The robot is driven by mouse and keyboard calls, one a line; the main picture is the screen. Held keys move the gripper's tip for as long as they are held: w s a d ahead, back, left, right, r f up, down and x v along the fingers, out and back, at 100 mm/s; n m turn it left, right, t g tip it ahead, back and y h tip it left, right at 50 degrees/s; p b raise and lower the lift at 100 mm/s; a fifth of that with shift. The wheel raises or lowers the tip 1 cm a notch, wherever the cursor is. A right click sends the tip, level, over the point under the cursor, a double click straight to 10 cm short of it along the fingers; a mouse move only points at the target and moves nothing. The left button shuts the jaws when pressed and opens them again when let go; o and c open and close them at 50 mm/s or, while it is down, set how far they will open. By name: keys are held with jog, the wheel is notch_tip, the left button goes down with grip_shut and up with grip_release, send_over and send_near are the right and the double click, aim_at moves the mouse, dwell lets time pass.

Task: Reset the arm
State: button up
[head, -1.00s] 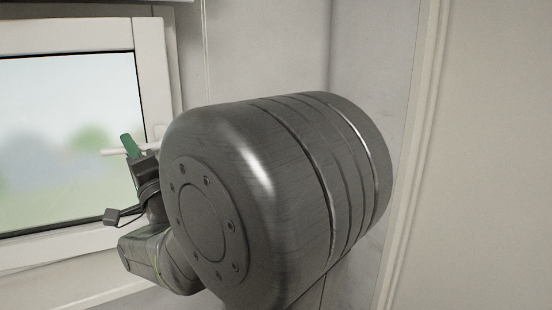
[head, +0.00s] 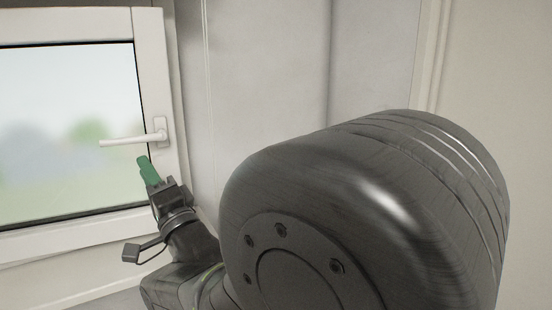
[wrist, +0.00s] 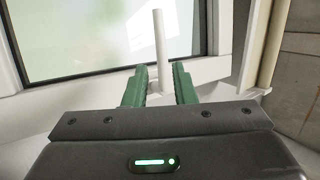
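My gripper (head: 147,170) shows in the head view at the lower left, its green fingers pointing up towards the window. In the wrist view the two green fingers of my gripper (wrist: 160,88) stand apart with a clear gap between them and nothing held. The white window handle (head: 135,140) lies level just above the fingers in the head view. In the wrist view the handle (wrist: 159,50) shows upright beyond the gap between the fingers, apart from them. A large dark link of my arm hides much of the lower right in the head view.
The white-framed window (head: 147,60) fills the left of the head view and appears closed. Grey wall panels (head: 265,80) stand to its right, with a pale vertical trim (head: 428,60) farther right. No workbench shows clearly.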

aim_at(130, 143)
jog(key=p+x, duration=0.2)
jog(key=x, duration=0.7)
jog(key=shift+w+a+r, duration=0.15)
jog(key=shift+w+r, duration=0.05)
jog(key=shift+r, duration=0.15)
jog(key=shift+s+f+n+g+y+p, duration=0.1)
jog(key=shift+f+n+g+y+p, duration=0.3)
jog(key=shift+n+g+p, duration=0.45)
jog(key=shift+t, duration=0.25)
